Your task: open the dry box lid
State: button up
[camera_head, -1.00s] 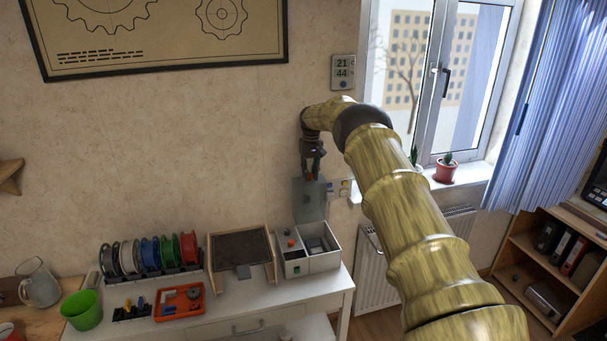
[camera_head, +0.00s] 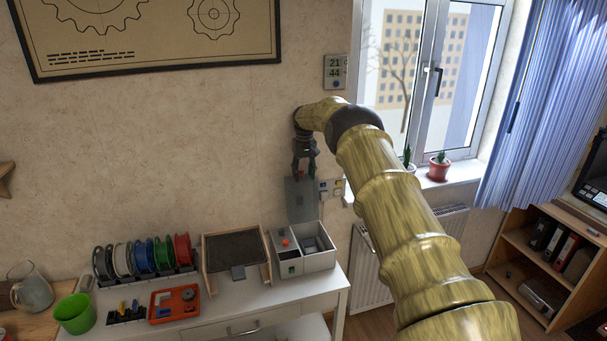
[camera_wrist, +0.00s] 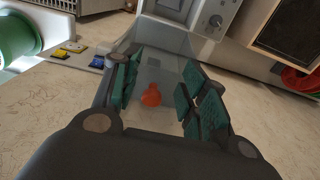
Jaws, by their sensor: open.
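The dry box (camera_head: 318,262) is a light grey box on the white table, with an open compartment on its right. Its translucent grey lid (camera_head: 301,203) stands upright behind the box, near the wall. The lid (camera_wrist: 165,62) also shows in the wrist view, with an orange knob (camera_wrist: 151,96) that appears to be on it. My gripper (camera_head: 304,174) is at the lid's upper edge. In the wrist view my gripper (camera_wrist: 160,88) has its green-padded fingers apart on either side of the knob. They look clear of it.
A framed dark mesh tray (camera_head: 237,246) stands left of the box, with several filament spools (camera_head: 145,257) beyond it. An orange tray (camera_head: 174,303) and a green cup (camera_head: 75,313) are farther left. A wall socket panel (camera_head: 331,187) is right of the lid.

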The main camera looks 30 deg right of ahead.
notch_tip(320, 180, up, 12)
jog(key=shift+s, duration=0.3)
jog(key=shift+f, duration=0.15)
dwell(0.5)
